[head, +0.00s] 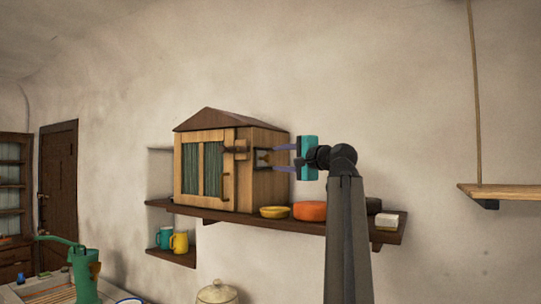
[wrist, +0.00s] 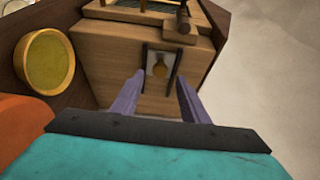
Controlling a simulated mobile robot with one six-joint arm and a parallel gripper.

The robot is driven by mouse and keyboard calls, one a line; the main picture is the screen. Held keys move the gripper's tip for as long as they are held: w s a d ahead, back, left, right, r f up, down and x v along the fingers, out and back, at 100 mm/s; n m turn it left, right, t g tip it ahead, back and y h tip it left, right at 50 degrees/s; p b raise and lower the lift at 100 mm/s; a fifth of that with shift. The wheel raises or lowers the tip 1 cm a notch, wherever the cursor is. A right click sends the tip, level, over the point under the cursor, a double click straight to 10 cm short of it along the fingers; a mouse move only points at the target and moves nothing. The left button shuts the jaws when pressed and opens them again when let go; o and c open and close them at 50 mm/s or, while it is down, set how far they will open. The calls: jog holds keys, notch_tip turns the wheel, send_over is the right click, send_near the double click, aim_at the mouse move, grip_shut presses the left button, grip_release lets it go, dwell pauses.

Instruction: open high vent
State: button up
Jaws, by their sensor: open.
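A small dark-framed vent (head: 263,159) with a brass-coloured knob or tab is set in the right side of a wooden house-shaped cabinet (head: 266,192) on the wall shelf. The vent also shows in the wrist view (wrist: 160,66), with dark rails on both sides and a pale area behind the knob. My gripper (head: 273,155) points at that side from the right. In the wrist view its two purple fingers (wrist: 160,82) are spread, one to each side below the knob, with nothing between them. I cannot tell whether the fingertips touch the cabinet.
On the shelf (head: 240,222), a yellow bowl (head: 274,212), an orange round dish (head: 310,211) and a white block (head: 387,221) stand below and near my arm. A hanging shelf (head: 515,190) is at the right.

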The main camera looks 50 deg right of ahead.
aim_at(269, 159)
jog(key=shift+w+d+p, duration=0.2)
jog(key=shift+w+p, duration=0.25)
jog(key=shift+w, duration=0.8)
jog(key=shift+w+d+p, duration=0.2)
jog(key=shift+w+p, duration=0.25)
jog(key=shift+w, duration=0.8)
grip_shut()
